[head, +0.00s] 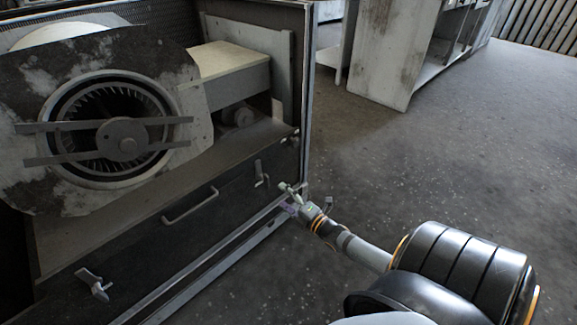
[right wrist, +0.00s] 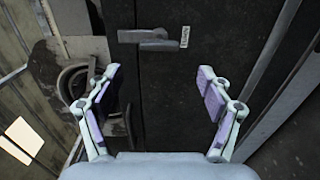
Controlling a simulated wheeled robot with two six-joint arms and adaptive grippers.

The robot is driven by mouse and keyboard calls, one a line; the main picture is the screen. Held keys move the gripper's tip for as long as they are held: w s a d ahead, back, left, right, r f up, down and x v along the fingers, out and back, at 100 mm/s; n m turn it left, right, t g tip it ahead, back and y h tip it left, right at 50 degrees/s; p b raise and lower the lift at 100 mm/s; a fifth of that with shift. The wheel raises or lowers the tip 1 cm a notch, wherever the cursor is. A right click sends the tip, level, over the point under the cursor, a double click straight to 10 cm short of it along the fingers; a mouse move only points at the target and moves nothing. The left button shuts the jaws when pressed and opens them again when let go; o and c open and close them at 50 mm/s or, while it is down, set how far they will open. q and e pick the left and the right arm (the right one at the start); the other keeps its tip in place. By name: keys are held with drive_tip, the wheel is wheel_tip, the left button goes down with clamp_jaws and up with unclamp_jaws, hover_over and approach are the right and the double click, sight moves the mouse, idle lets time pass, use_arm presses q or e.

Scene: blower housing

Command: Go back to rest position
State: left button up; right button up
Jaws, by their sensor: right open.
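My right gripper (head: 291,201) is in the middle of the head view, in front of the right edge of the blower housing (head: 150,235). In the right wrist view the right gripper (right wrist: 158,88) is open, with its two fingers wide apart and nothing between them. Beyond the fingers is a dark panel with a latch handle (right wrist: 150,39) and a small white label (right wrist: 185,37). Whether the fingertips touch the housing cannot be told. My left gripper is not in view.
The housing holds a round blower fan (head: 115,130). Its lower panel carries a bar handle (head: 190,205) and a latch (head: 95,284) at lower left. A worn pale cabinet (head: 395,50) stands at the back. The grey concrete floor (head: 480,160) on the right is clear.

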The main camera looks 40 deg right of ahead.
drive_tip(key=shift+s+d, duration=0.1)
drive_tip(key=shift+s, duration=1.15)
